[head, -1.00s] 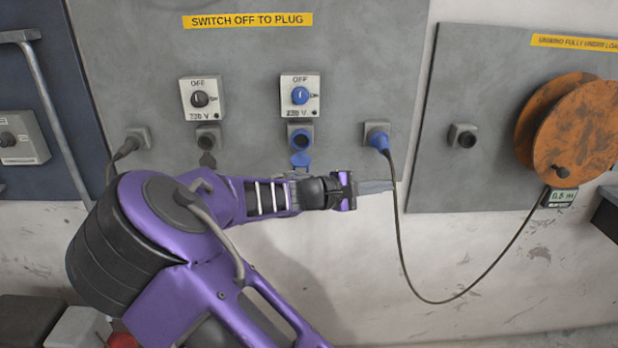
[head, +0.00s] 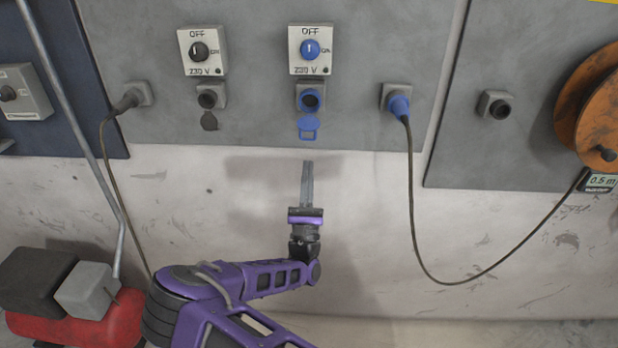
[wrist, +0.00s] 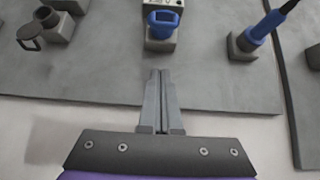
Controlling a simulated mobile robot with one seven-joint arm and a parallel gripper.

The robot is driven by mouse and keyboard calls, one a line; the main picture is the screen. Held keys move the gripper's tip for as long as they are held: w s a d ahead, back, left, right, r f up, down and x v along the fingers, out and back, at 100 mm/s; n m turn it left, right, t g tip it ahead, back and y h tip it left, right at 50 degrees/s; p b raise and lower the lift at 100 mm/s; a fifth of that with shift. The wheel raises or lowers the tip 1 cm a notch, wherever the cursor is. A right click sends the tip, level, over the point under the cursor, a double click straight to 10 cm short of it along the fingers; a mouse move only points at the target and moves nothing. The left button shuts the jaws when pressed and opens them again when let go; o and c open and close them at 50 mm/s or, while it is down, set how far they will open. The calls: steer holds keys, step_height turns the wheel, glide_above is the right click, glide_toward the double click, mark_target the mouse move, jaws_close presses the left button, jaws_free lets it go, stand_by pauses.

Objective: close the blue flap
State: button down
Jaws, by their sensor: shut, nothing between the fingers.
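The blue flap (head: 308,127) hangs open below the blue socket (head: 311,99) in the head view. The socket's round opening shows uncovered. In the wrist view the blue flap (wrist: 163,20) shows at the top middle, in front of the grey socket housing (wrist: 160,42). My gripper (head: 308,163) is shut and empty, its fingers pointing up toward the flap from just below it in the picture. In the wrist view my gripper (wrist: 160,72) also shows its fingers together, apart from the flap.
A switch (head: 310,49) reading OFF sits above the blue socket. A grey socket (head: 210,95) with a hanging dark flap is to the left. A blue plug (head: 398,106) with a drooping cable is to the right, before an orange reel (head: 590,105).

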mark_target(309, 128)
step_height(309, 128, up, 6)
steer(key=shift+w+r, duration=0.15)
steer(key=shift+w, duration=0.15)
steer(key=shift+s+r+p, duration=0.1)
steer(key=shift+r+p, duration=0.1)
steer(key=shift+p, duration=0.15)
stand_by(0.4)
steer(key=shift+g, duration=0.4)
